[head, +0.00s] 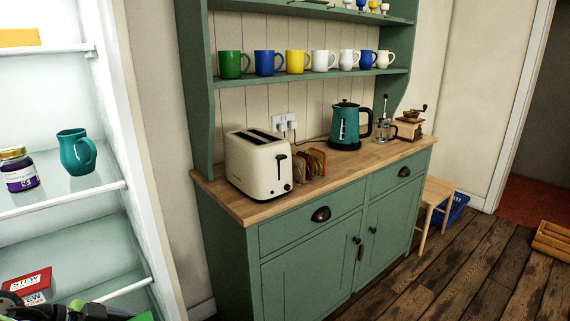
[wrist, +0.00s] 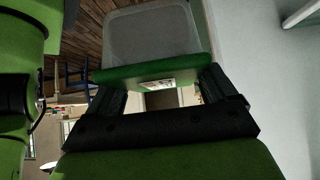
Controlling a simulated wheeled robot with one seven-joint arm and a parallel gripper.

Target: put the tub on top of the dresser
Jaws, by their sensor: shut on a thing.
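The tub (wrist: 152,35) shows in the wrist view as a pale grey, cloudy body with a green edge. My gripper (wrist: 163,88) is shut on it at the green edge, with one black finger on each side. In the head view only a dark part of my arm shows at the bottom left corner, with a bit of green beside it; I cannot tell whether that green is the tub. The green dresser (head: 300,208) stands in the middle of the head view with a wooden top.
On the dresser top stand a cream toaster (head: 258,165), a toast rack (head: 311,165), a teal kettle (head: 345,127), a glass press and a coffee grinder (head: 410,122). Mugs line the shelf above. An open fridge at left holds a jar (head: 19,170), a teal jug (head: 76,153) and a red box.

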